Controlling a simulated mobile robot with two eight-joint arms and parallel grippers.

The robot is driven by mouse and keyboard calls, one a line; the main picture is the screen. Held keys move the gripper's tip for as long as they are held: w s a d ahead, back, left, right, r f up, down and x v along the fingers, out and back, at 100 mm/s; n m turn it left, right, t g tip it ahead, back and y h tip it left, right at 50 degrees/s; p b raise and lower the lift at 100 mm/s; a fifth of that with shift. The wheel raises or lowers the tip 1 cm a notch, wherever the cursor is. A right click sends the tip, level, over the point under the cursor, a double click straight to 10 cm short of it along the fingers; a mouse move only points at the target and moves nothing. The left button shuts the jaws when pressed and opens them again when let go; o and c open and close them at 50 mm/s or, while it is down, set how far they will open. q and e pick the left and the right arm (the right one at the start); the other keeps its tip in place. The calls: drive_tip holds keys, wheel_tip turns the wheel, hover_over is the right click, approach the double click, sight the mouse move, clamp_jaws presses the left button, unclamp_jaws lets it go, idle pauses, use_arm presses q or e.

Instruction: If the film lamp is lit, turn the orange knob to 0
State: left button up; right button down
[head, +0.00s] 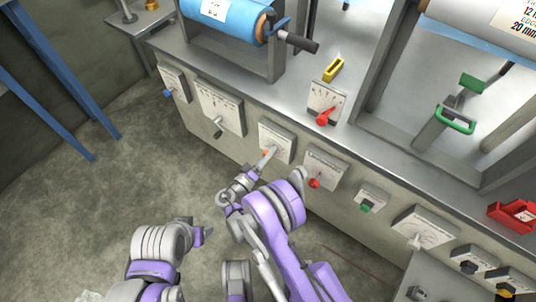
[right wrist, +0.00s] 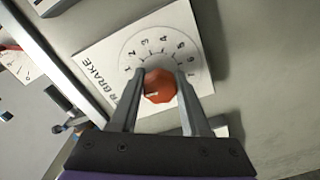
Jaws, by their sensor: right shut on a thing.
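The orange knob (right wrist: 159,86) sits on a white dial plate (right wrist: 110,52) with numbers around it and lettering ending in "BRAKE". A pale mark on the knob is at its lower left; the scale there is partly hidden by a finger. My right gripper (right wrist: 160,82) is shut on the knob, one finger on each side. In the head view the knob (head: 266,153) is a small orange spot at my right gripper (head: 264,158). My left gripper (head: 207,234) is low in the head view, apart from the panel; its jaw state is unclear. I cannot identify the film lamp.
Other dial plates line the panel, with a red knob (head: 314,183) to the right and a grey-handled dial (head: 218,132) to the left. A red lever (head: 322,118) stands above. A blue film roll (head: 228,20) is at the top. The floor at left is clear.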

use_arm(q)
drive_tip(key=shift+f, duration=0.2)
use_arm(e)
drive_tip(key=shift+n, duration=0.5)
drive_tip(key=shift+c, duration=1.9)
unclamp_jaws()
